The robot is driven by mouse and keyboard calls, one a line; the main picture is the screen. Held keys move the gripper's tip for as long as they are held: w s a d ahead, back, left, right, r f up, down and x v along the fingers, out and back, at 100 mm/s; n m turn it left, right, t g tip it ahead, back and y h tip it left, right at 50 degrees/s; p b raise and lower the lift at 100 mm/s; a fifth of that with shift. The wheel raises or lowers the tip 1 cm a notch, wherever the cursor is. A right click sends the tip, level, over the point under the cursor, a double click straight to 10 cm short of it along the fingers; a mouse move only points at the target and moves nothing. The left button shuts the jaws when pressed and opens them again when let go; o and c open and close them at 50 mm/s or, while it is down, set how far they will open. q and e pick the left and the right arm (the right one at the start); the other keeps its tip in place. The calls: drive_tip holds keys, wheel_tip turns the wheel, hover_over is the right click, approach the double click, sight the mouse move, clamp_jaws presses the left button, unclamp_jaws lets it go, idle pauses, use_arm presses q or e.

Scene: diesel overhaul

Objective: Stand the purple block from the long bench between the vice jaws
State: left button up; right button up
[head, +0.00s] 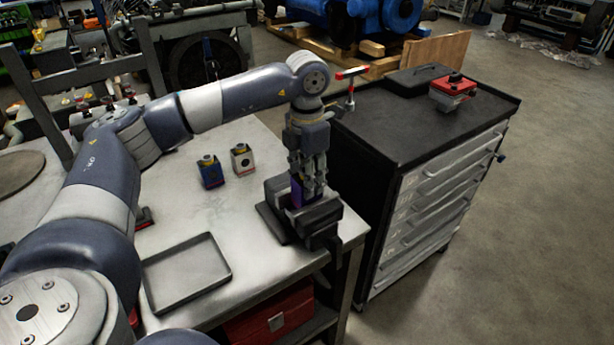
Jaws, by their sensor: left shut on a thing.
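My left gripper (309,188) points straight down over the vice at the right end of the bench. It is shut on the purple block (297,193), which is partly hidden by the fingers. The block looks upright, with its lower part at the jaws of the dark vice (321,217). I cannot tell whether it touches the vice bed. The vice stands at the corner of the light grey bench (223,222). My right gripper is not in view.
An empty grey tray (187,272) lies at the front. A black-topped drawer cabinet (405,135) stands close on the right, with a red-topped object (453,87) on it.

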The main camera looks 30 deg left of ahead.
use_arm(q)
drive_tip(key=shift+f, duration=0.35)
idle(0.4)
drive_tip(key=o, duration=1.5)
drive_tip(key=shift+r, duration=0.1)
drive_tip(key=shift+r+p, duration=2.45)
drive_tip(key=shift+r, duration=1.5)
